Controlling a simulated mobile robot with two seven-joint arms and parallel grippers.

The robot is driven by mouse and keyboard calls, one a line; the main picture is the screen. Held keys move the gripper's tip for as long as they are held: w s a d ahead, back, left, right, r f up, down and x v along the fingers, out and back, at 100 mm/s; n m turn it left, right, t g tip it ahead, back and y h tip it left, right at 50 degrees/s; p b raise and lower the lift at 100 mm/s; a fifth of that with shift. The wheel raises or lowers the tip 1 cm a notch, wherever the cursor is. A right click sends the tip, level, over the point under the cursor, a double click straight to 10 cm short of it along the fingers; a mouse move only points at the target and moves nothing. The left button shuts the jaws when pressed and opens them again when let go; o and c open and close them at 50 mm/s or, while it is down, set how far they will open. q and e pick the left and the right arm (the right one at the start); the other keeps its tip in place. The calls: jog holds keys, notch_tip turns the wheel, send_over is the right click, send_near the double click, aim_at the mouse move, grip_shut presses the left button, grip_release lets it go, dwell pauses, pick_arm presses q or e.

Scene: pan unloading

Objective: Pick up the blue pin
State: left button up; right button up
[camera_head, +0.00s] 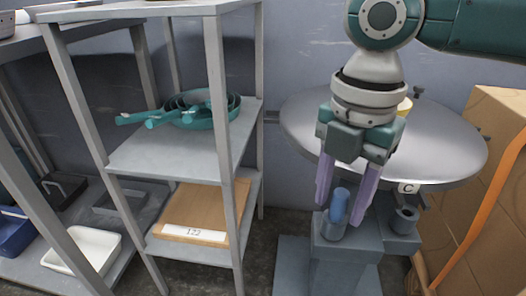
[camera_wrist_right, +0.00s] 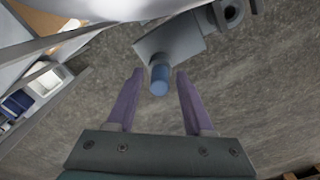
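The blue pin (camera_head: 340,203) stands upright in a grey socket on a grey-blue stand (camera_head: 345,250) below the round metal table. Its rounded end also shows in the right wrist view (camera_wrist_right: 160,79). My right gripper (camera_head: 338,212) points down with its purple fingers spread, one on each side of the pin. In the right wrist view the fingertips (camera_wrist_right: 159,73) flank the pin, with a small visible gap on both sides. I cannot tell the exact height of the fingertips along the pin. My left gripper is in neither view.
A round metal table (camera_head: 440,140) marked C stands just behind my right gripper. An empty grey socket (camera_head: 404,217) is right of the pin. A grey shelf (camera_head: 165,155) holds teal pans (camera_head: 200,108) at left. A cardboard box (camera_head: 490,125) with an orange strap stands at right.

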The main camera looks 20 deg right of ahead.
grip_shut()
dwell(0.5)
